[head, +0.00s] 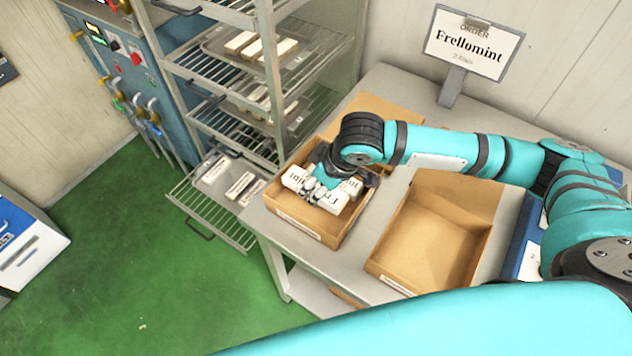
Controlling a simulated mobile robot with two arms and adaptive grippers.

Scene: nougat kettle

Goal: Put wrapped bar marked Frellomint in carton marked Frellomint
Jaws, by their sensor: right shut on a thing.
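My right gripper (316,188) reaches in from the right and is over the left open carton (330,237). It is shut on a white wrapped bar (328,205), whose dark print begins "Fr"; the rest is covered. The bar is inside or just above the carton; I cannot tell if it touches the bottom. Another white bar (294,177) shows beside it, and part of a white printed bar (351,187) shows behind the fingers. The carton's front label is too small to read. My left gripper is not in view.
An empty open carton (432,240) stands to the right on the grey table (388,88). An order sign (472,45) reading Frellomint stands at the back. A wire rack (232,130) with trays of bars stands left, near a blue control cabinet (140,75). Green floor is clear.

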